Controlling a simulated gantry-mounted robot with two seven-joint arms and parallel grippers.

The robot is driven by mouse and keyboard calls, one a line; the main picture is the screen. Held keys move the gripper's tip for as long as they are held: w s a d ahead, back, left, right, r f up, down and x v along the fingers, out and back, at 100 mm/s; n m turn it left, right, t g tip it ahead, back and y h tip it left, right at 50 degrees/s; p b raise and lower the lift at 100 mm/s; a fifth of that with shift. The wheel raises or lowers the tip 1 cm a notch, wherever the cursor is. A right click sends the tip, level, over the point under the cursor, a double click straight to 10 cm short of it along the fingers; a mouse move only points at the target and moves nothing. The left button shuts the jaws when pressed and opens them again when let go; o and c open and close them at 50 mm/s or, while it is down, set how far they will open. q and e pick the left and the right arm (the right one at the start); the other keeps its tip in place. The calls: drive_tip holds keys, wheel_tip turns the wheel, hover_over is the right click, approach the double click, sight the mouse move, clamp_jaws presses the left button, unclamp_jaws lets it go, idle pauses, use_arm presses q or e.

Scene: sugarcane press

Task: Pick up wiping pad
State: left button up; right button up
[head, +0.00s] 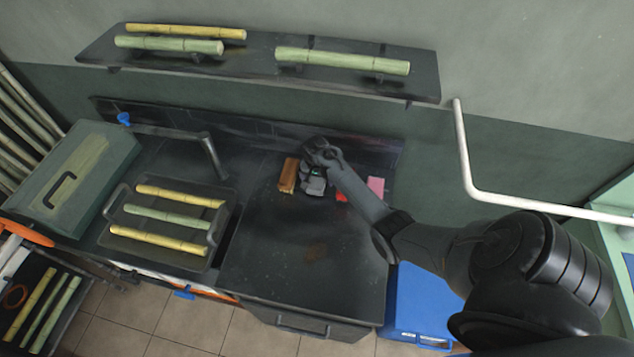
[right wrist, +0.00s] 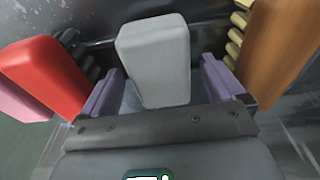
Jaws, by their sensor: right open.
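Several block-shaped pads stand in a row at the back of the dark worktop; I cannot tell which one the task calls the wiping pad. A grey pad (right wrist: 155,50) is between the two purple-lined fingers of my right gripper (right wrist: 163,88), with a gap on each side. A red pad (right wrist: 42,75) is just outside the left finger, and a brown-orange pad (right wrist: 278,48) is just outside the right finger. In the head view my right gripper (head: 314,184) is over the row, between the brown-orange pad (head: 289,176) and the red pad (head: 341,196). My left gripper is not in view.
A pink pad (head: 376,187) stands right of the red one. A tray (head: 222,226) with cane pieces lies left, beside a faucet (head: 212,155). A wall shelf (head: 258,60) holds cane above. The front of the worktop (head: 310,275) is clear.

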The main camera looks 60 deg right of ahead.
sight(319, 179)
drive_tip(key=shift+f, duration=0.2)
drive_tip(key=shift+c, duration=0.4)
drive_tip(key=c, duration=1)
drive_tip(key=shift+o, duration=0.2)
drive_tip(key=shift+r, duration=0.15)
drive_tip(key=shift+r, duration=0.5)
drive_tip(key=r, duration=0.1)
drive_tip(key=r+p, duration=0.1)
drive_tip(key=r, duration=0.1)
drive_tip(key=shift+s+d+r, duration=0.1)
drive_tip(key=shift+s+r, duration=0.15)
drive_tip(key=shift+s, duration=0.1)
drive_tip(key=s+d+r, duration=0.1)
drive_tip(key=s, duration=0.2)
drive_tip(key=s+r, duration=0.2)
drive_tip(key=s, duration=0.1)
drive_tip(key=s+d+r+p, duration=0.1)
drive_tip(key=s+r, duration=0.1)
drive_tip(key=s, duration=0.1)
drive_tip(key=shift+s+d+r, duration=0.1)
drive_tip(key=shift+d+r, duration=0.1)
drive_tip(key=shift+d, duration=0.1)
drive_tip(key=shift+s+d+r, duration=0.2)
drive_tip(key=shift+s+r, duration=0.2)
drive_tip(key=shift+s, duration=0.25)
